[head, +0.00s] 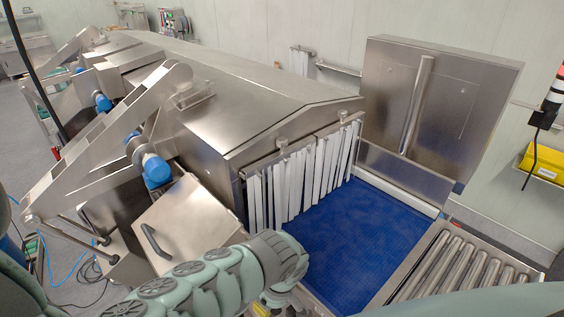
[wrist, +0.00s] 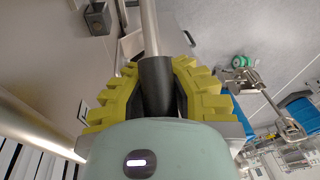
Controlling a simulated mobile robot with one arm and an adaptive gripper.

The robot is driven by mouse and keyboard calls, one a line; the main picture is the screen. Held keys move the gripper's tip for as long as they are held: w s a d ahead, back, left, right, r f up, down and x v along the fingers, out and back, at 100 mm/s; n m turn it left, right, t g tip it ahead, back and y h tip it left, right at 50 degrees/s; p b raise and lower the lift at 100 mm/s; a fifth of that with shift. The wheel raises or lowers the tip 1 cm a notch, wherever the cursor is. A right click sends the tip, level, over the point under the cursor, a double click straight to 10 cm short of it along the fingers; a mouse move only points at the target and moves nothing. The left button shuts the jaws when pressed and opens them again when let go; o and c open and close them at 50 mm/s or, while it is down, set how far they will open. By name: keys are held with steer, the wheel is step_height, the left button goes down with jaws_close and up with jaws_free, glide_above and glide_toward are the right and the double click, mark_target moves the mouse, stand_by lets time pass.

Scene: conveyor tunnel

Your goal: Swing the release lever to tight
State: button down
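The release lever shows in the wrist view as a bright metal rod (wrist: 149,28) ending in a black grip (wrist: 157,82). My gripper (wrist: 157,72) has its yellow ribbed fingers on both sides of the black grip. They curve in close against it and appear shut on it. The lower end of the grip is hidden by the pale green gripper body. In the head view my arm reaches toward the tunnel's near side, and neither the gripper nor the lever can be made out there. No tight marking is readable.
The steel tunnel (head: 255,85) has white strip curtains (head: 300,180) over a blue belt (head: 345,235). A roller section (head: 465,270) lies right. A small dark block (wrist: 97,18) sits near the lever.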

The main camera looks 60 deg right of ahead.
steer(key=shift+s+d+r, duration=0.1)
steer(key=shift+s+d, duration=0.1)
steer(key=shift+s, duration=0.15)
steer(key=c, duration=0.8)
jaws_free()
steer(key=shift+w+a, duration=0.1)
steer(key=shift+w, duration=0.1)
steer(key=shift+o, duration=0.2)
steer(key=shift+v, duration=3.7)
